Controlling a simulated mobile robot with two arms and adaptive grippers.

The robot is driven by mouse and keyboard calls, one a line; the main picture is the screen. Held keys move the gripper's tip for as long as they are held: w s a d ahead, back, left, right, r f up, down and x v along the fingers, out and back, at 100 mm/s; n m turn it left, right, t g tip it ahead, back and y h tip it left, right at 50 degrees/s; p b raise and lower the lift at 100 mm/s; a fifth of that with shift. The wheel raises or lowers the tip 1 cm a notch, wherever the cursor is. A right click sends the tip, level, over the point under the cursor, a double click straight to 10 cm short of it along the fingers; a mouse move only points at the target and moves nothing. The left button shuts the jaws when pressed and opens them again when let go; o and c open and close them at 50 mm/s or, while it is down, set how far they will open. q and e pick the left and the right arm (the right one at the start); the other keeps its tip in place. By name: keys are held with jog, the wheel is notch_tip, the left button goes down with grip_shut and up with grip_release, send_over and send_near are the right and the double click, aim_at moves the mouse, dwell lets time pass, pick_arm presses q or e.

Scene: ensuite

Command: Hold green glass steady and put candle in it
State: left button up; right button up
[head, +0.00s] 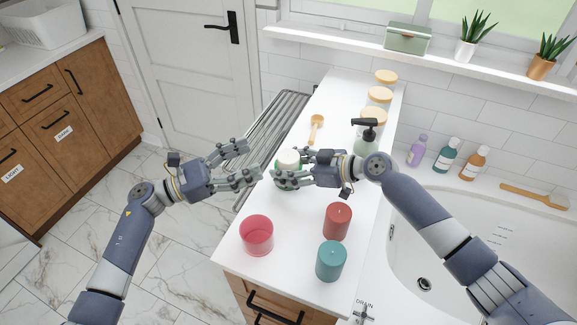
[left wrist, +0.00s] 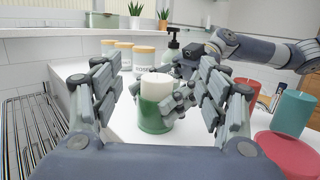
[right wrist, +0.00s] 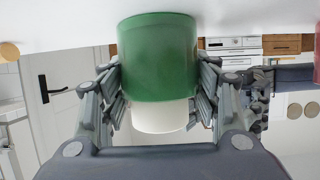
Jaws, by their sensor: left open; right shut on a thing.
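The green glass (head: 287,183) stands upright on the white counter. A white candle (head: 289,158) stands upright in its mouth, with its upper part sticking out above the rim. In the left wrist view the white candle (left wrist: 157,86) tops the green glass (left wrist: 152,118). My right gripper (head: 291,170) is shut on the green glass from the right. The right wrist view shows the green glass (right wrist: 158,60) upside down between its fingers, with the candle (right wrist: 160,117) below it. My left gripper (head: 253,161) is open and empty, left of the glass, its fingers pointing toward it.
A red glass (head: 257,236), a red candle (head: 337,222) and a teal candle (head: 331,262) stand at the near end of the counter. The bathtub (head: 450,235) lies right.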

jog(key=shift+f, duration=0.1)
pick_arm(q)
jog(key=shift+s+a+f, duration=0.1)
jog(key=shift+s+a, duration=0.15)
jog(key=shift+a, duration=0.25)
pick_arm(e)
jog(key=o, duration=1.2)
